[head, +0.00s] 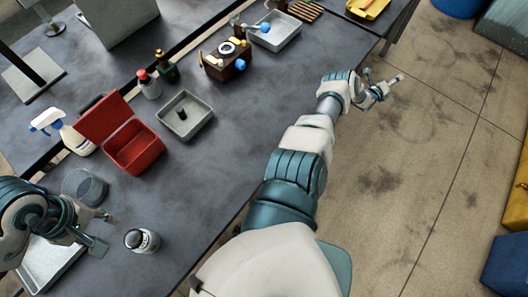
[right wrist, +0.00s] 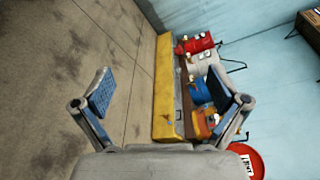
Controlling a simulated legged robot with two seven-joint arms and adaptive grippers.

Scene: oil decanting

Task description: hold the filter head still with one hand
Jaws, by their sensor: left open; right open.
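A dark brown block with a round ring on top and a blue knob (head: 214,66) stands on the grey bench toward the back. It looks like the filter head, but I cannot be sure. My left gripper (head: 102,232) is open and empty over the near left of the bench, far from that block. My right gripper (head: 384,82) is open and empty beyond the bench's right edge, above the floor. Its two blue-padded fingers stand wide apart in the right wrist view (right wrist: 160,90), with nothing between them. Neither gripper touches the block.
On the bench are a red open box (head: 134,147), a grey tray (head: 185,128), a spray bottle (head: 76,138), a red-capped bottle (head: 149,86), a dark bottle (head: 166,68), a small jar (head: 141,240) and a back tray (head: 287,33). A yellow barrier (right wrist: 164,90) fronts several cans.

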